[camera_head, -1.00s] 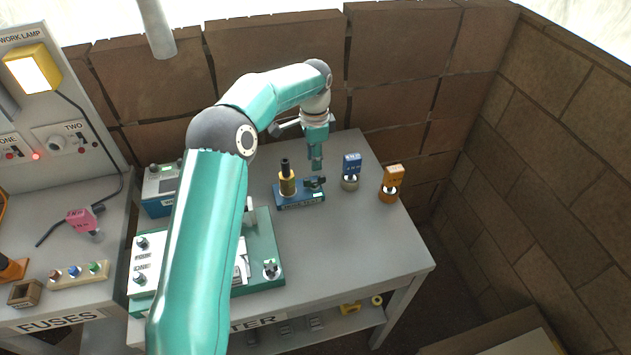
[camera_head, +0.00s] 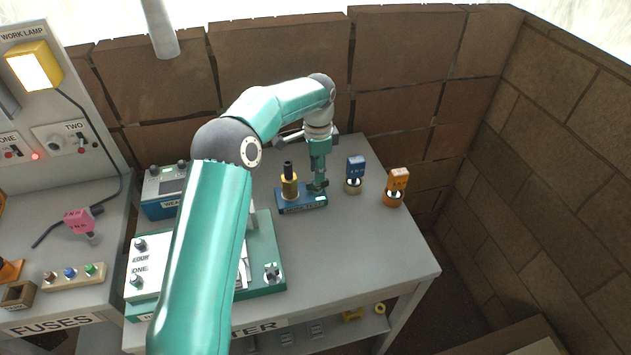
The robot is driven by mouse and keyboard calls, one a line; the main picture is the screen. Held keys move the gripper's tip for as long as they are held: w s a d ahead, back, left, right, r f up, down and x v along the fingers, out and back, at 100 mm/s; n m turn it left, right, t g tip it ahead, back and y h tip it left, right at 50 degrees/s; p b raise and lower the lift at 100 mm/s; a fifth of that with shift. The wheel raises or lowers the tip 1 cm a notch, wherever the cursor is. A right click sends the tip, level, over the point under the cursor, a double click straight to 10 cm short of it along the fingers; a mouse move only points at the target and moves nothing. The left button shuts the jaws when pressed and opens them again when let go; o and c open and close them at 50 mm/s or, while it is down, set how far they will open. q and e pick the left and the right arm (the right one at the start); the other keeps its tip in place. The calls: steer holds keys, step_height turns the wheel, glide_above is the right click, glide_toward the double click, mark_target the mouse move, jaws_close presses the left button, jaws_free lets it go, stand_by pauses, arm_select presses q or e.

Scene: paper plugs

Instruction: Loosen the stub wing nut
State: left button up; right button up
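A blue block-shaped device (camera_head: 292,206) stands on the grey table, with a brass and black post (camera_head: 288,183) at its left end. The stub wing nut appears to be at its right end, largely hidden by my gripper. My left gripper (camera_head: 319,186) points down at that right end, its fingertips at or around the dark part there. The fingers are too small and overlapped to show whether they are closed on it. My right gripper is not in view.
A blue plug (camera_head: 355,168) and an orange plug (camera_head: 397,181) stand in holders to the right. A teal-edged panel unit (camera_head: 265,245) lies in front, partly behind my arm. A blue meter box (camera_head: 160,190) is at the left. The table's right front is clear.

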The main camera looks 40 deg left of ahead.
mark_target(317, 185)
arm_select(q)
steer(key=shift+f+b, duration=0.9)
steer(key=shift+f, duration=0.95)
jaws_close()
